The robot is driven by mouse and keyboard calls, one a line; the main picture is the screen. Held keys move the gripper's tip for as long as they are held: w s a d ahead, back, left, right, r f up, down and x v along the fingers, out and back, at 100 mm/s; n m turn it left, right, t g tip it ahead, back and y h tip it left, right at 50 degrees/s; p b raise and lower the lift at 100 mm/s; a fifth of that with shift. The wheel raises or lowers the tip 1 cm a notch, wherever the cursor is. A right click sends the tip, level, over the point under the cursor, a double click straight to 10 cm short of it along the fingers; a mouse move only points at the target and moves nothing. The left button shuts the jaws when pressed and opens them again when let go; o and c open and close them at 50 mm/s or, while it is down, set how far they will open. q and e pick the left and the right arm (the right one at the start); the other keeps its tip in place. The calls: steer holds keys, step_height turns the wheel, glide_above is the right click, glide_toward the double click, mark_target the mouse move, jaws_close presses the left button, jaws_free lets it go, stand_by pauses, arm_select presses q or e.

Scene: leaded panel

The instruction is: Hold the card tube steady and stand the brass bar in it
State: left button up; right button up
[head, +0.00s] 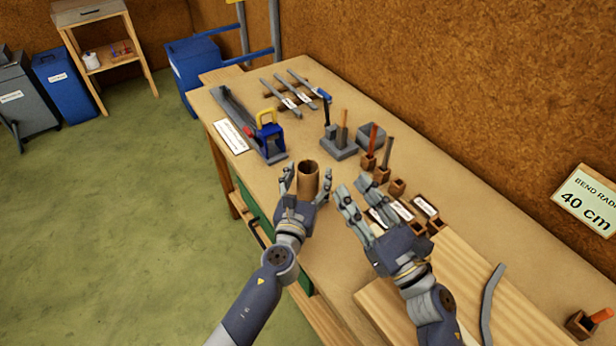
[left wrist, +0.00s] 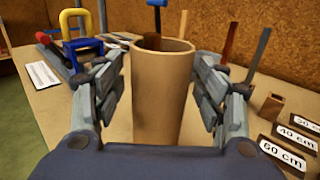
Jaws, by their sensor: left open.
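The brown card tube (head: 307,180) stands upright and open at the top on the bench. My left gripper (head: 306,184) is open with its fingers on either side of the tube. In the left wrist view the tube (left wrist: 160,100) is between the fingers, with its lower end hidden by the gripper body. My right gripper (head: 358,188) is to the right of the tube, its fingers apart and seemingly empty. A greyish-brown bar (head: 388,152) and a reddish-brown bar (head: 373,138) stand in small wooden blocks behind the right gripper. I cannot tell which is the brass bar.
An empty wooden block (head: 397,187) and several length cards (head: 404,210) lie close to the right gripper. A blue tool with a yellow handle (head: 268,135) is behind the tube. A grey stand (head: 340,150) holds tools. A bent grey strip (head: 490,305) lies at front right.

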arm_select(q)
steer(key=v, duration=1.2)
